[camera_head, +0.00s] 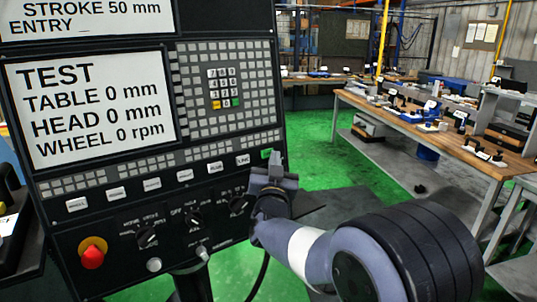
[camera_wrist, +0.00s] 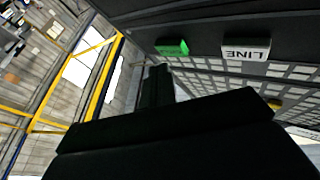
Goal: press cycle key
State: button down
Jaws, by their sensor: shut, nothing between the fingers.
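A small green key (camera_head: 266,154) sits at the right end of the labelled key row on the black control panel (camera_head: 150,210). I take it for the cycle key; its lettering is too small to read. The green key also shows in the wrist view (camera_wrist: 172,47), near the top, beside a white LINE key (camera_wrist: 245,50). My gripper (camera_head: 277,160) is shut and empty at the panel's right edge, its tip very close to the green key. In the wrist view its dark fingertips (camera_wrist: 158,74) are just below and left of the key. Whether they touch it, I cannot tell.
A red knob (camera_head: 92,256) and several rotary switches are low on the panel. A wooden workbench (camera_head: 420,135) with parts stands at right. Green floor (camera_head: 315,135) is open between.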

jog(key=shift+w, duration=0.1)
dwell(0.6)
jog(key=shift+w+a, duration=0.25)
jog(key=shift+w+a+f+b, duration=0.1)
jog(key=shift+w+a+b, duration=0.2)
jog(key=shift+b, duration=0.1)
dwell(0.6)
jog(key=shift+s+d, duration=0.1)
jog(key=shift+d, duration=0.05)
jog(key=shift+s+d+b, duration=0.45)
jog(key=shift+s, duration=0.1)
jog(key=s+d+b, duration=0.1)
jog(key=s, duration=0.1)
jog(key=s+d+r+b, duration=0.1)
jog(key=d, duration=0.1)
jog(key=shift+s, duration=0.4)
dwell(0.7)
